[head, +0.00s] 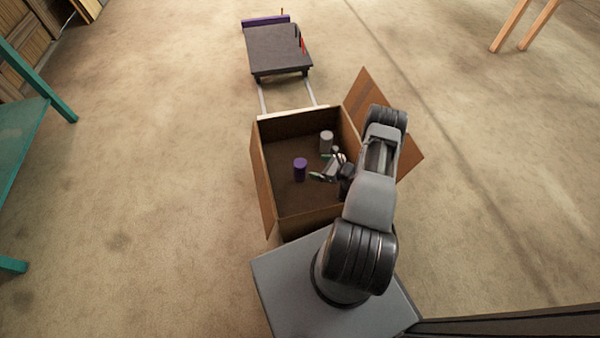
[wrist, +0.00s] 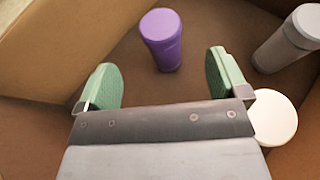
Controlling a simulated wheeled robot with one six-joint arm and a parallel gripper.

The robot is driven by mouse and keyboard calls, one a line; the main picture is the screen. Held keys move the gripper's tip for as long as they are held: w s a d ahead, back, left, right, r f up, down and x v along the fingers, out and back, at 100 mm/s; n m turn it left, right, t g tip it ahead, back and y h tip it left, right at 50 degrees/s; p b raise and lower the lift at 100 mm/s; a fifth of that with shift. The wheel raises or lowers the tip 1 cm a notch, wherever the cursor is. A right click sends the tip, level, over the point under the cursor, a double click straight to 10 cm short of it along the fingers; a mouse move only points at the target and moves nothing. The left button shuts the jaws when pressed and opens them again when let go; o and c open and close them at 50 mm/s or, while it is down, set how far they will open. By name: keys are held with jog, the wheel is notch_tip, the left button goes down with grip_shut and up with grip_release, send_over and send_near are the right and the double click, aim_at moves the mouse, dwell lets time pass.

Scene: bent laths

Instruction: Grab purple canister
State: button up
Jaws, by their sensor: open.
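The purple canister (head: 300,169) stands upright on the floor of the open cardboard box (head: 259,178) in the head view. In the wrist view the purple canister (wrist: 162,40) is just beyond the fingertips, roughly centred between them. My gripper (wrist: 163,82) has its two green fingers spread apart with nothing between them. In the head view my gripper (head: 322,176) is inside the box, to the right of the canister and apart from it.
A grey canister (head: 326,141) stands in the box behind my gripper; it also shows at the upper right of the wrist view (wrist: 288,40). A white round thing (wrist: 274,117) lies close to the right finger. Box walls surround the space. A dark cart (head: 278,48) stands beyond.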

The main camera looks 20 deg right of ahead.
aim_at(302, 163)
jog(key=shift+b+x, duration=1.4)
jog(key=shift+x, duration=2.9)
jog(key=shift+f, duration=0.1)
jog(key=shift+s, duration=0.1)
jog(key=shift+c, duration=0.4)
jog(key=c, duration=1.4)
